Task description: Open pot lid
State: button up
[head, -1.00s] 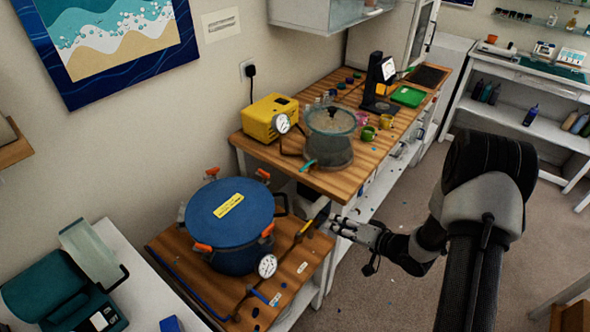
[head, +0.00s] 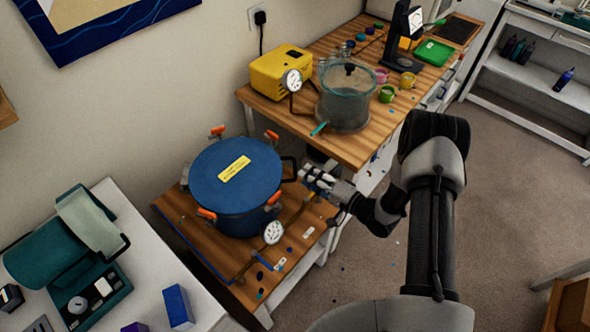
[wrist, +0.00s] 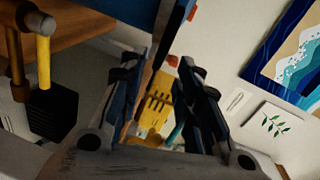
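The large blue pot (head: 243,222) stands on the low wooden bench with its flat blue lid (head: 215,165) on top. The lid bears a yellow label (head: 234,169), and several orange-tipped clamps sit around the rim. A dark loop handle (head: 289,168) sticks out on the pot's right side. My gripper (head: 306,177) is right beside this handle; I cannot tell if it touches. In the wrist view its two fingers (wrist: 172,62) are apart with nothing seen held between them. A blue surface, apparently the pot, shows at the top of that view.
A dial gauge (head: 273,232) sits at the pot's front right. The higher bench (head: 360,150) behind holds a clear chamber (head: 346,100), a yellow box (head: 281,72) and small cups. A white table (head: 150,290) with teal equipment stands at front left. The floor at right is open.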

aim_at(295, 167)
jog(key=b+x, duration=0.1)
jog(key=x, duration=0.5)
jog(key=shift+w+a+f, duration=0.1)
jog(key=shift+w+a, duration=0.15)
grip_shut()
dwell(0.5)
